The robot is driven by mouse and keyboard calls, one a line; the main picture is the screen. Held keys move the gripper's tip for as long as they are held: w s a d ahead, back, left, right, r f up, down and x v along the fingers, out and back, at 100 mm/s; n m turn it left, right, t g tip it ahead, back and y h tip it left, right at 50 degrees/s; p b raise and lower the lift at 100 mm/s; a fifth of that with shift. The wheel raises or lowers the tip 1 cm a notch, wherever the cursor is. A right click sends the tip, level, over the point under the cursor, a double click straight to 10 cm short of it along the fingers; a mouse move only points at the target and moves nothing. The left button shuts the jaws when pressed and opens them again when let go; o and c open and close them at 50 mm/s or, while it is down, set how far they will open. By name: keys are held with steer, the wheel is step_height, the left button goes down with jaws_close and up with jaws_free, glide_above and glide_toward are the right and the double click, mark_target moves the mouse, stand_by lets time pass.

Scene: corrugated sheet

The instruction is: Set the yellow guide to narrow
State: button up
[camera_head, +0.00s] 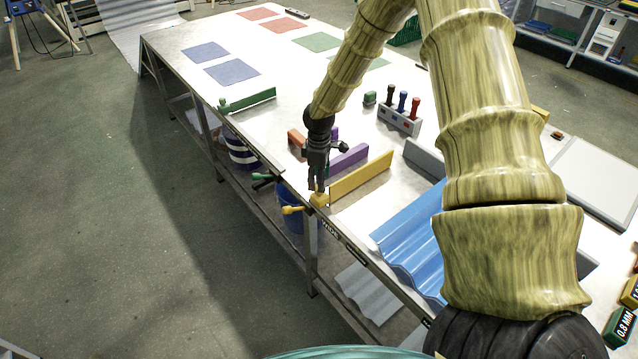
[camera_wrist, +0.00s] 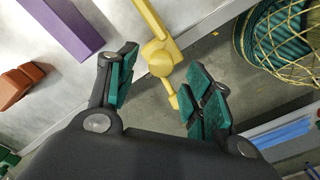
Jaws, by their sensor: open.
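The yellow guide (camera_head: 360,177) is a long bar standing on the table near its front edge. At its near end is a round yellow knob (camera_head: 319,200), with a yellow handle (camera_head: 292,210) sticking out past the table edge. In the wrist view, the guide (camera_wrist: 154,22), knob (camera_wrist: 157,58) and handle (camera_wrist: 172,98) run down between the fingers. My gripper (camera_head: 318,187) points down over the knob. In the wrist view its green-padded fingers (camera_wrist: 163,84) are apart, one on each side of the handle, with no clear contact.
A purple guide (camera_head: 348,160) and an orange block (camera_head: 296,138) lie left of the yellow guide. A blue corrugated sheet (camera_head: 412,240) lies to the right. Dark labels (camera_head: 331,231) mark the front edge; their text is hard to read. A blue bin (camera_head: 292,222) stands below.

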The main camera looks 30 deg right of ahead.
steer(key=shift+f+p, duration=0.45)
steer(key=shift+f, duration=1.25)
jaws_close()
